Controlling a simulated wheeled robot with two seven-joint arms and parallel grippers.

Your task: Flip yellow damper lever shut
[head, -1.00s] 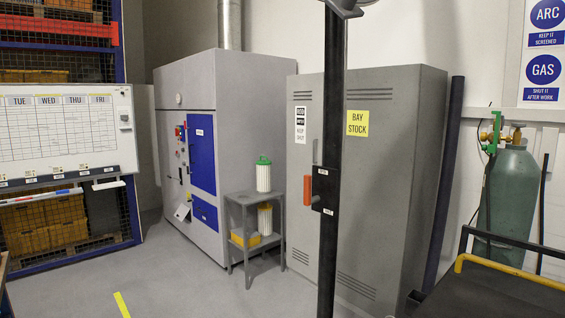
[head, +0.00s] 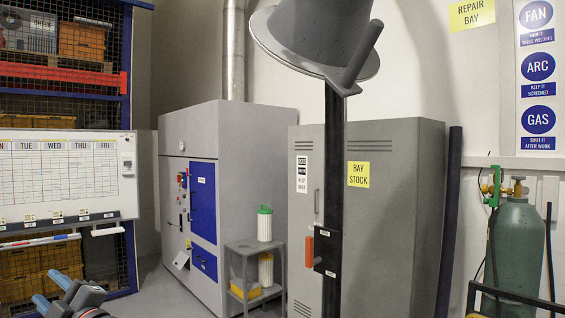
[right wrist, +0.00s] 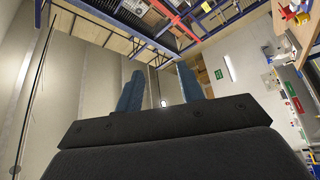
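I cannot make out a yellow lever in either view. A grey extraction hood (head: 312,40) with a dark grey handle (head: 363,55) hangs at the top of a black post (head: 332,180). An orange lever (head: 309,251) stands upright on a small black box on that post.
A grey cabinet (head: 400,210) stands behind the post. A grey machine with blue doors (head: 203,200) and a small side table (head: 255,250) are left of it. A green gas cylinder (head: 517,250) is at the right. A whiteboard (head: 65,175) is at the left.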

